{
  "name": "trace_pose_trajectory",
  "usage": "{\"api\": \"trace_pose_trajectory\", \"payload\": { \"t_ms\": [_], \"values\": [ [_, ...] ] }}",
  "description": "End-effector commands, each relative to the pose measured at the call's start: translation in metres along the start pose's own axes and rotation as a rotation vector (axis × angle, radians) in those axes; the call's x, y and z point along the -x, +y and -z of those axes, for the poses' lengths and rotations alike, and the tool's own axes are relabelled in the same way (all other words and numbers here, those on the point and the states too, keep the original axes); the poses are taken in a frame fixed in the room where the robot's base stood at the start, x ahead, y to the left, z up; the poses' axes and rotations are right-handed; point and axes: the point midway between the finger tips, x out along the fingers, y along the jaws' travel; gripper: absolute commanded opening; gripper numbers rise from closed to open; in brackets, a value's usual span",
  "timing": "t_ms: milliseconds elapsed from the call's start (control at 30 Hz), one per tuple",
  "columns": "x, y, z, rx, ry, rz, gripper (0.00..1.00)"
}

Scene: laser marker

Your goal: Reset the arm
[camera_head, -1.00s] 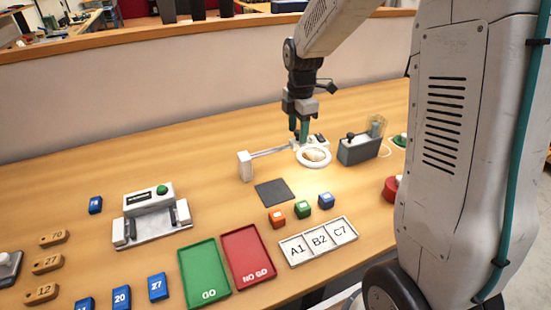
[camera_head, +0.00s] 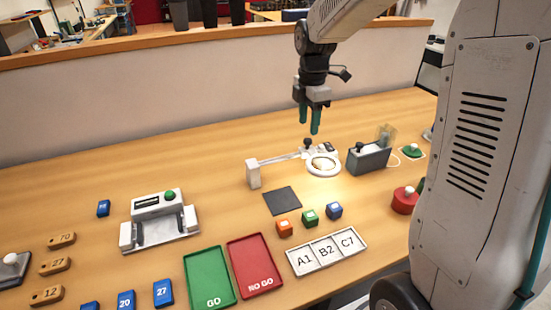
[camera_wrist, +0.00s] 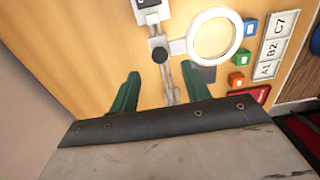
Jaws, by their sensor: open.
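My arm's gripper (camera_head: 310,121) hangs above the table (camera_head: 220,168) with its green fingers pointing down. The fingers are apart and nothing is between them. In the wrist view, my gripper (camera_wrist: 162,90) shows two green fingers with a wide gap over the lamp's arm. The white ring lamp (camera_head: 323,164) stands on the table just below and right of the gripper, and does not touch it. Its ring also shows in the wrist view (camera_wrist: 234,20).
A dark grey box (camera_head: 369,160) stands right of the lamp. A dark pad (camera_head: 282,201), orange, green and blue cubes, a labelled tray (camera_head: 301,264), green tray (camera_head: 193,265) and red tray (camera_head: 236,256) lie nearer. A red button (camera_head: 404,203) is at right. A low wall backs the table.

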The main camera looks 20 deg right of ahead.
Motion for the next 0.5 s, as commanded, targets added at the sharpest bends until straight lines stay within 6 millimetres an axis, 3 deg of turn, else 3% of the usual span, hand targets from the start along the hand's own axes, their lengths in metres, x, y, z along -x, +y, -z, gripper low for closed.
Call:
{"api": "trace_pose_trajectory", "payload": {
  "t_ms": [167,333,500],
  "values": [
    [0.000,0.000,0.000,-0.008,0.000,0.000,0.47],
    [-0.002,-0.005,0.001,-0.180,0.001,0.019,0.47],
    [-0.008,-0.045,0.007,-0.544,-0.013,0.091,0.47]
  ]
}}
